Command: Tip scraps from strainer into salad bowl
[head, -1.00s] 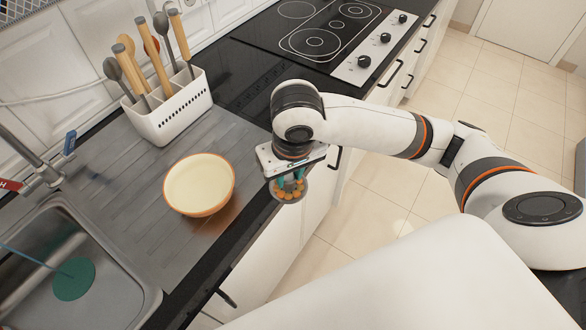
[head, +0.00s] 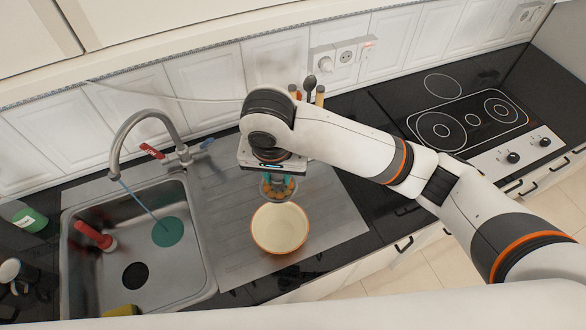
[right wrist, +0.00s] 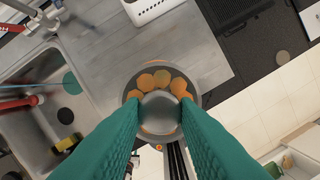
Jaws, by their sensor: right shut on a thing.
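The salad bowl (head: 279,230), cream inside with an orange-brown rim, stands upright on the grey drainboard right of the sink. My right gripper (head: 274,178) is shut on the small strainer (head: 279,193), just above the bowl's far edge. Orange round scraps (head: 287,184) are in the strainer. In the right wrist view the teal fingers (right wrist: 160,118) close on the strainer, with orange scraps (right wrist: 161,79) around a grey rounded part. The strainer hides much of what lies below it there. My left gripper is not in view.
The sink (head: 135,250) with its tap (head: 148,118) is on the left. A utensil holder's tools (head: 311,92) show behind my right arm. The cooktop (head: 470,115) is at the right. The drainboard right of the bowl is clear.

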